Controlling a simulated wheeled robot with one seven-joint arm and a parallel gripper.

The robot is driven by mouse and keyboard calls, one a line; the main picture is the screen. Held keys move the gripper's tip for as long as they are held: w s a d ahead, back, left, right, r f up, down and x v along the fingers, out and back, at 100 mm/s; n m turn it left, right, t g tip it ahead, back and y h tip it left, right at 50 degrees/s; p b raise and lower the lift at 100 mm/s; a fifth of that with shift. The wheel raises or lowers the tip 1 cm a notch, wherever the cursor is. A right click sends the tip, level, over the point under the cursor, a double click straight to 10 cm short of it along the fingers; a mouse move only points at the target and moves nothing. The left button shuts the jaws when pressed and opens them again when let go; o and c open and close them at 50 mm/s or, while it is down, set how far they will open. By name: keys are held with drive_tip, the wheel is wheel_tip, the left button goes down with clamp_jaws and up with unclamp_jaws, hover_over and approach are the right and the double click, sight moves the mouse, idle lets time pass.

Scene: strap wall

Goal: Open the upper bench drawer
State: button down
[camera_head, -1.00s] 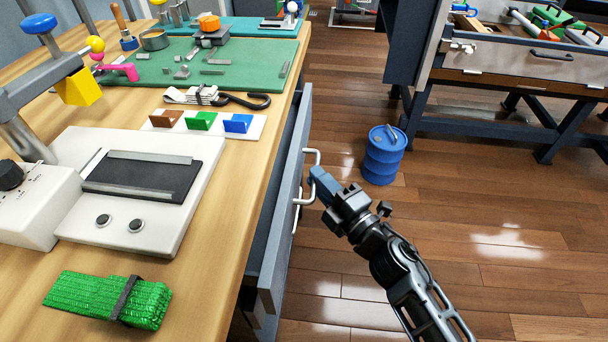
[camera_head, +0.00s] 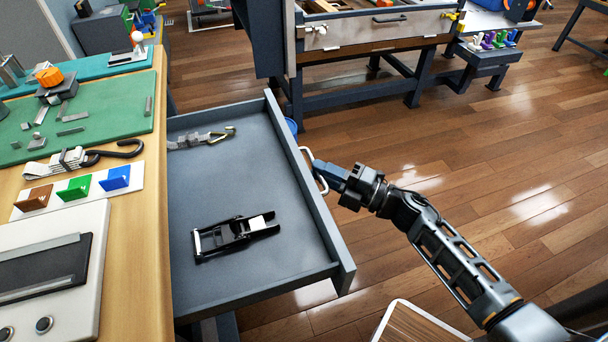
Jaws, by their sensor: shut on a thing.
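The upper bench drawer (camera_head: 213,280) is grey and stands well out from the wooden bench (camera_head: 137,270). A black ratchet buckle (camera_head: 235,233) lies in its middle, and a grey strap with a metal hook (camera_head: 203,138) lies toward its far end. The drawer's pale bar handle (camera_head: 309,161) is on the outer face of the front panel. My gripper (camera_head: 324,174) is shut on this handle, to the right of the panel. The fingers cover part of the handle.
On the benchtop are a green mat (camera_head: 84,117) with small metal parts, coloured hooks (camera_head: 75,188) and a black hook with white strap (camera_head: 70,160). A blue drum (camera_head: 292,127) is mostly hidden behind the drawer. Another bench (camera_head: 370,45) stands at the back. Floor at right is clear.

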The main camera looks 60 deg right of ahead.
drive_tip(key=shift+s+d, duration=0.35)
drive_tip(key=shift+d, duration=0.1)
drive_tip(key=c, duration=1.2)
unclamp_jaws()
drive_tip(key=shift+o, duration=0.2)
drive_tip(key=v, duration=0.7)
drive_tip(key=shift+s, duration=0.4)
drive_tip(key=s+a+r+m+g+h+p, duration=0.1)
drive_tip(key=s+a+r+m+g+p, duration=0.1)
drive_tip(key=s+a+r+m+p, duration=0.2)
drive_tip(key=s+a+r+m+g+h+p, duration=0.2)
drive_tip(key=s+a+r+m+p, duration=0.3)
drive_tip(key=s+a+r+m, duration=0.6)
drive_tip(key=a+r+m, duration=0.3)
drive_tip(key=a+r, duration=0.4)
drive_tip(key=shift+s+a+r+g, duration=0.2)
drive_tip(key=shift+s+a+g, duration=0.05)
drive_tip(key=shift+s+g, duration=0.1)
